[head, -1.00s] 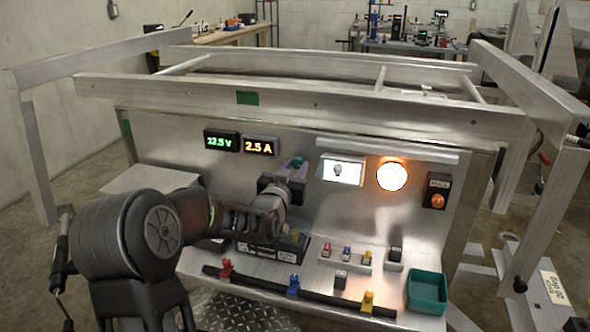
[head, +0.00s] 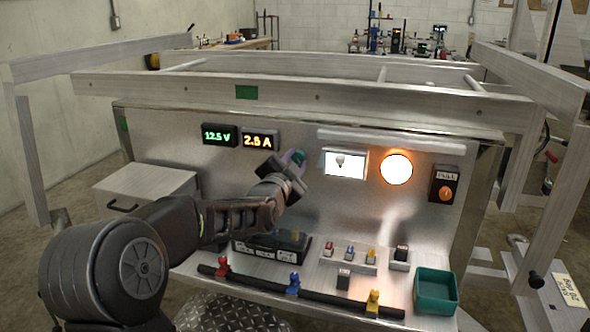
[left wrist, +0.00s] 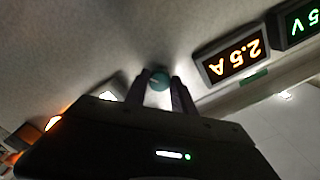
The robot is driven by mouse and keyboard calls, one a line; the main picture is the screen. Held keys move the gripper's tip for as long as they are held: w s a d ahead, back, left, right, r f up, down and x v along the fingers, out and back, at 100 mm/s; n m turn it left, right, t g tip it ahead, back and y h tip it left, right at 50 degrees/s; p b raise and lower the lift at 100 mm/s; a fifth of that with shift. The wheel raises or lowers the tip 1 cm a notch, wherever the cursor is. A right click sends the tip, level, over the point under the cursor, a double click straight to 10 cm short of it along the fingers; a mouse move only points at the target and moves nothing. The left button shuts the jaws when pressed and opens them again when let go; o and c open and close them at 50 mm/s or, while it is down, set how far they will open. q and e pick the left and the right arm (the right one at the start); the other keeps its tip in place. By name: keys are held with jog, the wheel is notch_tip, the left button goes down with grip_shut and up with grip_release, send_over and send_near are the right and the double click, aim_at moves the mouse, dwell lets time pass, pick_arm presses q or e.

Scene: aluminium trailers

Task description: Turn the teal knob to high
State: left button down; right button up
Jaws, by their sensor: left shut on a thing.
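The teal knob (head: 298,156) is on the upright metal panel, right of the displays, and is partly hidden by my left gripper (head: 291,160). In the left wrist view the round knob (left wrist: 159,80) sits between the two fingers, with a pale mark on its face. My left gripper (left wrist: 157,92) is shut on it. I cannot read any scale around the knob. My right gripper is not in view.
A green 12.5 V display (head: 219,135) and an orange 2.5 A display (head: 260,140) are left of the knob. A white screen (head: 345,163) and a glowing round lamp (head: 396,169) are right. Below are small switches, clips on a black bar and a teal bin (head: 436,290).

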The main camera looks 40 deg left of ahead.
pick_arm(q)
jog(key=m, duration=0.3)
jog(key=shift+m+b, duration=0.4)
jog(key=m, duration=0.4)
jog(key=shift+m, duration=0.3)
jog(key=m+p, duration=0.1)
jog(key=m, duration=0.4)
jog(key=shift+r, duration=0.1)
jog(key=m+p, duration=0.1)
jog(key=m, duration=0.4)
jog(key=c, duration=1.1)
grip_release()
jog(key=shift+o, duration=0.2)
